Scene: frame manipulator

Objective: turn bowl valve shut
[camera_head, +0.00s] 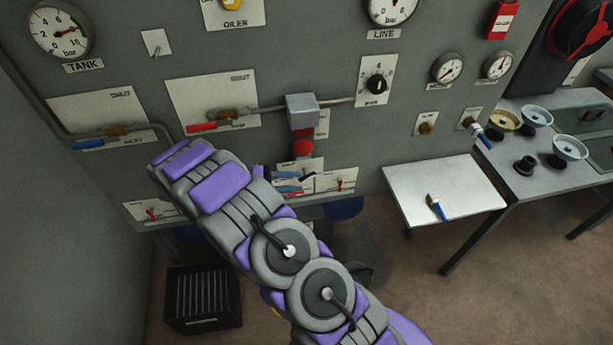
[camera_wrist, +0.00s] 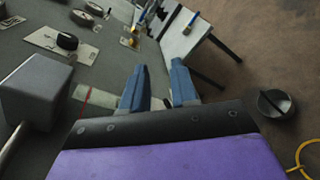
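No plate label is legible enough to tell which valve is the bowl valve. Below the grey box (camera_head: 302,110) and a red knob (camera_head: 303,147), a small red-handled valve (camera_head: 341,184) sits on a white plate. My gripper (camera_head: 304,182) appears as two blue fingers in front of the plates, left of that valve. In the wrist view my gripper (camera_wrist: 160,68) has its fingers apart, with nothing held between the tips. My arm and fingers hide part of the lower panel.
A red lever valve (camera_head: 203,127) and a blue lever valve (camera_head: 90,144) are on pipes to the left. A white side table (camera_head: 440,180) holds a brush (camera_head: 436,206). A black crate (camera_head: 203,298) stands on the floor. The grey box (camera_wrist: 36,92) is close on the left in the wrist view.

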